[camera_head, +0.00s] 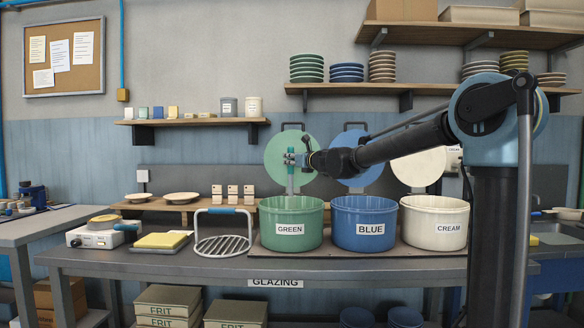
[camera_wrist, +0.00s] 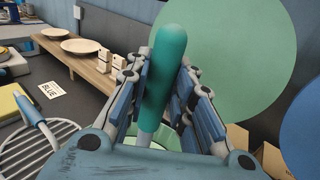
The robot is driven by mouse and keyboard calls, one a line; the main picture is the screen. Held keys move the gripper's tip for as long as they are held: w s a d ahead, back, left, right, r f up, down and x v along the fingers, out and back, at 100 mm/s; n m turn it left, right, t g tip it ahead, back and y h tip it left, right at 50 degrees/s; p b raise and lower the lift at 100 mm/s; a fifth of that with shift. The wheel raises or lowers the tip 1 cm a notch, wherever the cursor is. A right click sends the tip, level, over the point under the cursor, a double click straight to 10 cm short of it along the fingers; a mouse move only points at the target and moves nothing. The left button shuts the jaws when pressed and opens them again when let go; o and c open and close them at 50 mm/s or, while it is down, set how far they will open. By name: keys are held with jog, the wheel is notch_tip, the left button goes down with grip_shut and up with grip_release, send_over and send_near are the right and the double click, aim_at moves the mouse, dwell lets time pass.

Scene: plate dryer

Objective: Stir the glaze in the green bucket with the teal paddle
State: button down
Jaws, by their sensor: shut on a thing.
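The teal paddle has a thick teal handle (camera_wrist: 165,62) and a paler shaft (camera_head: 290,182). My gripper (camera_head: 297,159) is shut on the handle above the green bucket (camera_head: 291,230), and its fingers (camera_wrist: 163,90) press on both sides of the handle in the wrist view. The paddle stands roughly upright, its shaft running down to the bucket's opening. Its lower end is hidden, so I cannot tell how deep it reaches. The green bucket is labelled GREEN, and its round green lid (camera_head: 275,160) stands raised behind it. The glaze surface is hidden in the head view.
A blue bucket (camera_head: 364,226) and a cream bucket (camera_head: 434,226) stand to the right, their lids raised behind. A wire rack (camera_head: 222,246) with a blue-handled hoop is at the left. A low shelf (camera_head: 160,206) holds plates and small blocks behind.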

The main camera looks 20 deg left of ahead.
jog(key=shift+r, duration=4.9)
